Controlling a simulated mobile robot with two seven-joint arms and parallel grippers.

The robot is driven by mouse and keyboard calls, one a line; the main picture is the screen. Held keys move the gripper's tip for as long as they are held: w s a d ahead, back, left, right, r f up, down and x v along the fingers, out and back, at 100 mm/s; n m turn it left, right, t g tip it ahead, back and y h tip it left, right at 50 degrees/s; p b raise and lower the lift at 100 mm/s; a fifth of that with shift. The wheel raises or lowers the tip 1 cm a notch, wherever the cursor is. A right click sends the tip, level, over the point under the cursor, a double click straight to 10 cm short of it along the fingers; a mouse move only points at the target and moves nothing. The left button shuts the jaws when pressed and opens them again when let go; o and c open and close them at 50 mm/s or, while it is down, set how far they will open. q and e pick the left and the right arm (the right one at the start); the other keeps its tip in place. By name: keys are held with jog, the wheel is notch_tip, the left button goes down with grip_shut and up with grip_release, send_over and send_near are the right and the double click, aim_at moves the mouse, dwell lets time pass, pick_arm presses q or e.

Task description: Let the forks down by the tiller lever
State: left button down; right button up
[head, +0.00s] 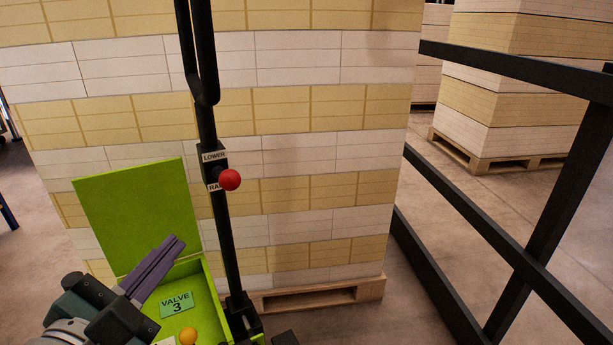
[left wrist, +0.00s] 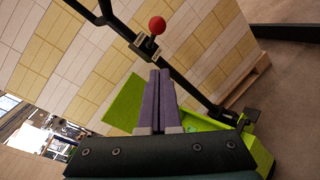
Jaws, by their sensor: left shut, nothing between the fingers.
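The black tiller (head: 221,225) rises in front of the stacked pallet load. Its lever with a red ball knob (head: 230,180) sits beside a plate with a "LOWER" label (head: 214,157) above and a second, partly hidden label below. The red knob also shows in the left wrist view (left wrist: 157,25), beyond my fingertips. My left gripper (head: 176,243) has purple fingers, shut and empty, below and left of the knob and apart from it. The fingers also show in the left wrist view (left wrist: 159,75). The forks are hidden. My right gripper is not in view.
An open green box (head: 214,290) with a raised lid (head: 138,215) stands beside the tiller, holding a "VALVE 3" tag (head: 176,304) and a yellow-orange ball (head: 188,337). The load's wooden pallet (head: 370,289) is behind. A dark railing (head: 470,215) stands at right.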

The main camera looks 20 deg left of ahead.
aim_at(220, 184)
pick_arm(q)
jog(key=w+r, duration=0.1)
jog(key=w, duration=0.8)
jog(key=shift+w+a+p, duration=0.35)
jog(key=shift+a+p, duration=0.1)
jog(key=shift+r, duration=0.1)
jog(key=shift+w+r+p, duration=0.3)
jog(key=shift+r+p, duration=0.3)
jog(key=shift+r, duration=0.05)
jog(key=shift+w+f, duration=0.1)
